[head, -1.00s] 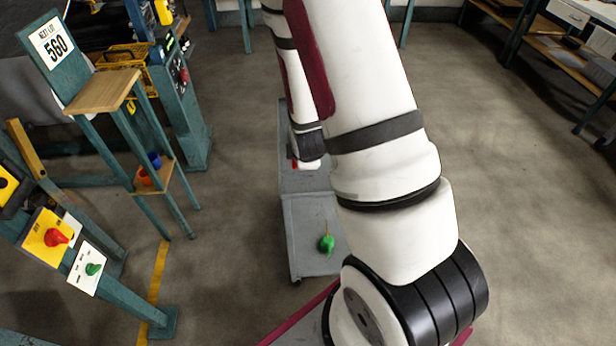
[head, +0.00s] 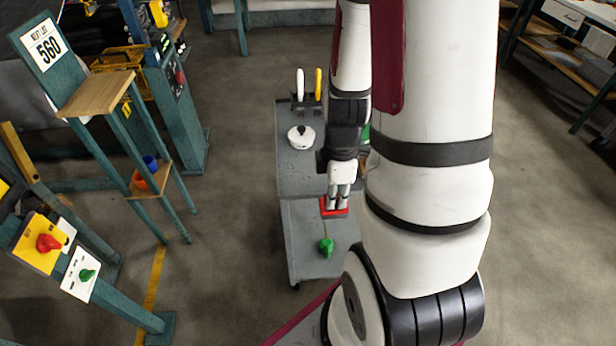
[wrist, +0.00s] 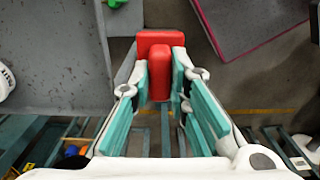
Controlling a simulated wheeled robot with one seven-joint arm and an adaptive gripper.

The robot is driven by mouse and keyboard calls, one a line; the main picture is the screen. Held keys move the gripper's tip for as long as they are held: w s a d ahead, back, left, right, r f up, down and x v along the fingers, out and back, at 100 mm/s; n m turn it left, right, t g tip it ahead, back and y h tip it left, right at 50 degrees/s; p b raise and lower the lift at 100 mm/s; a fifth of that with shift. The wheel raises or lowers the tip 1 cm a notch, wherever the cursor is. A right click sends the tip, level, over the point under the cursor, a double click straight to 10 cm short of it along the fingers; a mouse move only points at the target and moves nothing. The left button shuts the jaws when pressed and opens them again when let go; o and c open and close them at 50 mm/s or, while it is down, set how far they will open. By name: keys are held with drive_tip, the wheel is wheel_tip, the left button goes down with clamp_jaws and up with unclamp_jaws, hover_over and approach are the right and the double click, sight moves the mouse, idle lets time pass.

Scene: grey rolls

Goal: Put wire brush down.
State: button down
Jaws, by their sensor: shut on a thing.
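My gripper (head: 338,203) is shut on a red, blocky thing, which I take to be the wire brush (head: 333,212). In the wrist view the brush (wrist: 160,50) sits between the teal-padded fingers (wrist: 160,90), its wider red end beyond the tips. No bristles show. In the head view the gripper points down, and the brush overlaps the near edge of the upper part of the grey cart (head: 300,180). I cannot tell whether the brush touches the cart.
A green thing with a thin stick (head: 326,247) lies on the cart's lower, nearer surface. A white round thing (head: 300,137) and a rack with white and yellow handles (head: 306,100) stand on the upper part. My arm hides the cart's right side. A teal stand (head: 105,92) is left.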

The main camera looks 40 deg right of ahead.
drive_tip(key=w+d, duration=0.1)
drive_tip(key=w, duration=0.3)
drive_tip(key=w+d+f, duration=0.1)
drive_tip(key=w+d, duration=0.1)
drive_tip(key=w, duration=0.3)
drive_tip(key=w+d, duration=0.1)
drive_tip(key=w, duration=0.4)
drive_tip(key=shift+w+d+f, duration=0.1)
drive_tip(key=shift+d+f, duration=0.1)
drive_tip(key=shift+d, duration=0.1)
drive_tip(key=shift+w+d+f, duration=0.1)
drive_tip(key=shift+w+d, duration=0.05)
drive_tip(key=shift+w, duration=0.55)
drive_tip(key=shift+s+f, duration=0.2)
drive_tip(key=shift+f, duration=1.3)
drive_tip(key=c, duration=1.5)
unclamp_jaws()
drive_tip(key=shift+c, duration=0.2)
drive_tip(key=shift+f, duration=0.2)
